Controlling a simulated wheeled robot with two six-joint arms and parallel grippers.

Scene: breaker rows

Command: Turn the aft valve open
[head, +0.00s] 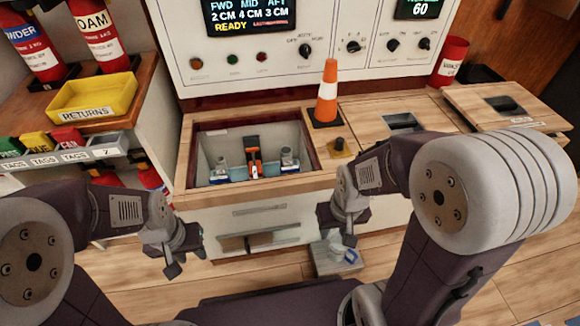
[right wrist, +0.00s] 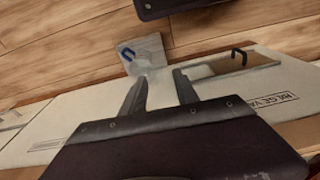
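A recessed well (head: 202,140) in the wooden counter holds three fittings, probably the valves. Two are grey with blue bases, the left one (head: 220,170) and the right one (head: 288,160). Between them stands an orange lever with a black top (head: 253,155). I cannot read which is aft. My left gripper (head: 184,260) is in front of the cabinet, below counter height, apart from the well; it looks open and empty. My right gripper (head: 337,220) is in front of the counter, right of the well. In the right wrist view its fingers (right wrist: 160,76) are apart with nothing between them.
A grey box with a blue handle (head: 335,260) is low by the cabinet. A yellow returns tray (head: 92,97) is at left. The display (head: 250,15) reads FWD, MID, AFT, READY.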

